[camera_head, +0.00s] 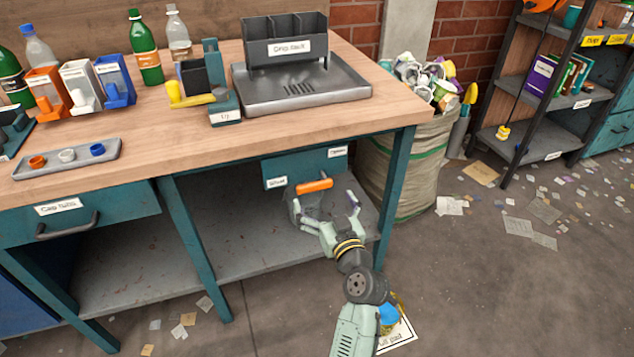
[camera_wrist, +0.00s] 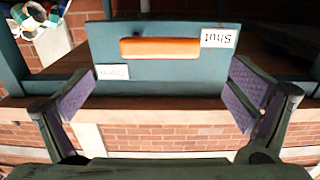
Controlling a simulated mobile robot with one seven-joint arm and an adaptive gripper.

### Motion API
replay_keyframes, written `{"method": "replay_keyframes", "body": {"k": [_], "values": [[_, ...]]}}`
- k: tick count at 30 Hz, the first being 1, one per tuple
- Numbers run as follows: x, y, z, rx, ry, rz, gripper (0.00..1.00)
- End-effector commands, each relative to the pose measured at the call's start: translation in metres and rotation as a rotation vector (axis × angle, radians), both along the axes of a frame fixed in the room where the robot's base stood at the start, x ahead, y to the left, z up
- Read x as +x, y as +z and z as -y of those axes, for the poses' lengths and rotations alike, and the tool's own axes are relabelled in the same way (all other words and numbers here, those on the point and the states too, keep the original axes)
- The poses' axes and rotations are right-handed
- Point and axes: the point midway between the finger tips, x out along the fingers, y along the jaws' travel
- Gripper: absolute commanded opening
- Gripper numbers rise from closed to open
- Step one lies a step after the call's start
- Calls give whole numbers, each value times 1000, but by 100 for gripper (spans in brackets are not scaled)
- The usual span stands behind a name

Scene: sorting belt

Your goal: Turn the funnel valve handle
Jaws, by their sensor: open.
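The orange valve handle (camera_head: 314,186) lies crosswise in front of a teal panel (camera_head: 305,165) under the workbench. The panel carries a "Shut" label (camera_head: 276,183) at its left and an "Open" label (camera_head: 337,152) at its upper right. In the wrist view the handle (camera_wrist: 160,47) is a level bar, with upside-down "Shut" (camera_wrist: 218,38) and "Open" (camera_wrist: 112,72) labels around it. My gripper (camera_head: 330,210) is open and empty, in front of the handle and apart from it. In the wrist view its purple-padded fingers (camera_wrist: 162,90) stand to either side, below the bar.
The bench top (camera_head: 390,95) overhangs the panel, and a teal bench leg (camera_head: 395,195) stands to its right. A full waste sack (camera_head: 405,165) stands beyond that leg. A lower shelf (camera_head: 150,250) lies under the bench. The floor in front is open, with scattered papers.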

Motion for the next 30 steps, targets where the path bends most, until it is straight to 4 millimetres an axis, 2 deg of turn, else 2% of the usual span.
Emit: {"method": "replay_keyframes", "body": {"k": [6, 12, 23, 30], "values": [[40, 3, -13, -1, 2, 0, 99], [60, 1, -20, -1, 2, -1, 99], [64, 0, -21, -1, 0, -1, 99], [64, 0, -21, -1, 0, -1, 83]]}}
